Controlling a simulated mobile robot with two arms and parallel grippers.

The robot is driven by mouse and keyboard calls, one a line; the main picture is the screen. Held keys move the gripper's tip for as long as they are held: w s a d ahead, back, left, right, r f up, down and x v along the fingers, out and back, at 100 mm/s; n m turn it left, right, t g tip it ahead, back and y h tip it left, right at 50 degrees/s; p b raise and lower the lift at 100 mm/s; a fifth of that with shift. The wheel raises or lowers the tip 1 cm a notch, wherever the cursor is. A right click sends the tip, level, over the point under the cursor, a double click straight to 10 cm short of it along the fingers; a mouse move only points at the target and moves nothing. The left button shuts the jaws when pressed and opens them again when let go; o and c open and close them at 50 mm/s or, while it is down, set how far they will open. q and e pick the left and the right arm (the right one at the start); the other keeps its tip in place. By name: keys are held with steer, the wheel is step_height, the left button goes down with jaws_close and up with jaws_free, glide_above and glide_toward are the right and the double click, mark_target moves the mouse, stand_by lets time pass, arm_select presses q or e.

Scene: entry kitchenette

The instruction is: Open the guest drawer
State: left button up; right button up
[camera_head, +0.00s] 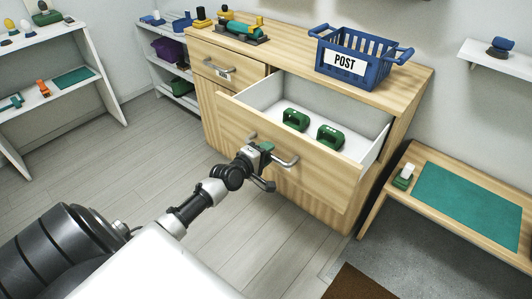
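A wide wooden drawer (290,150) is pulled well out of the wooden cabinet (390,115). Its white inside shows, with two green objects (296,120) (330,136) in it. A bar handle (287,162) is on its front. My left gripper (266,166) is at this handle and covers its middle. Whether the fingers are closed on the bar cannot be made out. No label can be read on this front. My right gripper is not in view.
A blue POST basket (365,55) and a green tool-like object (240,30) stand on the cabinet top. A low bench (405,205) with a green mat (470,205) is at right. White shelves (60,90) stand at left. Floor (140,160) left of the cabinet is clear.

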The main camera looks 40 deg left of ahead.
arm_select(q)
steer(key=shift+o, duration=0.2)
steer(key=shift+s, duration=0.1)
steer(key=shift+s+r, duration=0.1)
steer(key=shift+s, duration=0.2)
steer(key=p+v, duration=0.1)
steer(key=v, duration=0.9)
steer(key=shift+p, duration=0.35)
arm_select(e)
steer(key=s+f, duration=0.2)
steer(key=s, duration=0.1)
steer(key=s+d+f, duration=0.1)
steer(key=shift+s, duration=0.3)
arm_select(q)
steer(key=shift+a, duration=0.1)
